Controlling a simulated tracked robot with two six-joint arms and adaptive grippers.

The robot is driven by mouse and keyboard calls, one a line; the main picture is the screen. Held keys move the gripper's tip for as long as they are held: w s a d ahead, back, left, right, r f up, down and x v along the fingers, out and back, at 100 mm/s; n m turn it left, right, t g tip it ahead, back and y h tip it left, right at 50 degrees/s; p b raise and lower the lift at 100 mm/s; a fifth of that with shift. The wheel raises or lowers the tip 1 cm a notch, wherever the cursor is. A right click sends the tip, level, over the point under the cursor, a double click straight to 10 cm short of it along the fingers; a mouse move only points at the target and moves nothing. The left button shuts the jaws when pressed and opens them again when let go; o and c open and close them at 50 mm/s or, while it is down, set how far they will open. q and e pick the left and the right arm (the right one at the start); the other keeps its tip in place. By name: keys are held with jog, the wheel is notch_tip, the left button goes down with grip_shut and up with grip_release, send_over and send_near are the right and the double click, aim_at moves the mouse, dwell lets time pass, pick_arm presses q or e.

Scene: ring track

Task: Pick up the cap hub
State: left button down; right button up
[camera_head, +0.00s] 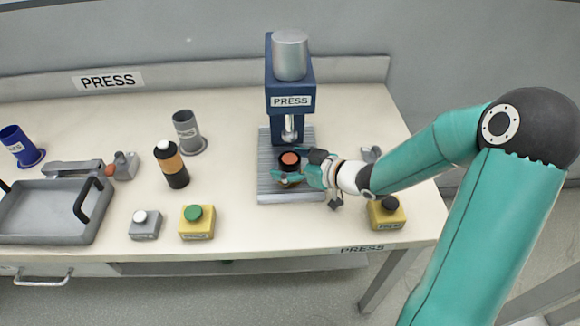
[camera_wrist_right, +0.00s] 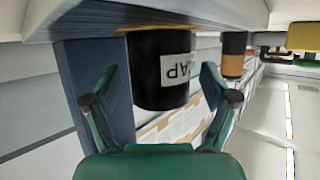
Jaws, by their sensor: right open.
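The cap hub (camera_head: 289,163) is a short black cylinder with an orange top, standing on the grey plate of the press (camera_head: 290,102). In the right wrist view the cap hub (camera_wrist_right: 160,70) is black with a white label reading "CAP", and it lies ahead between the two fingers. My right gripper (camera_head: 298,168) reaches in from the right at plate height with its fingers spread around the hub. It also shows open in the wrist view (camera_wrist_right: 160,98). I cannot tell whether either finger touches the hub. My left gripper is out of view.
The press ram (camera_head: 290,128) hangs just above and behind the hub. Yellow button boxes stand in front at the left (camera_head: 197,222) and right (camera_head: 386,212). A black bottle with an orange band (camera_head: 171,165), a grey cup (camera_head: 186,132) and a grey tray (camera_head: 50,236) stand left.

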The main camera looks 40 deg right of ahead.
jog(key=c, duration=1.4)
jog(key=shift+c, duration=0.8)
jog(key=shift+r, duration=0.2)
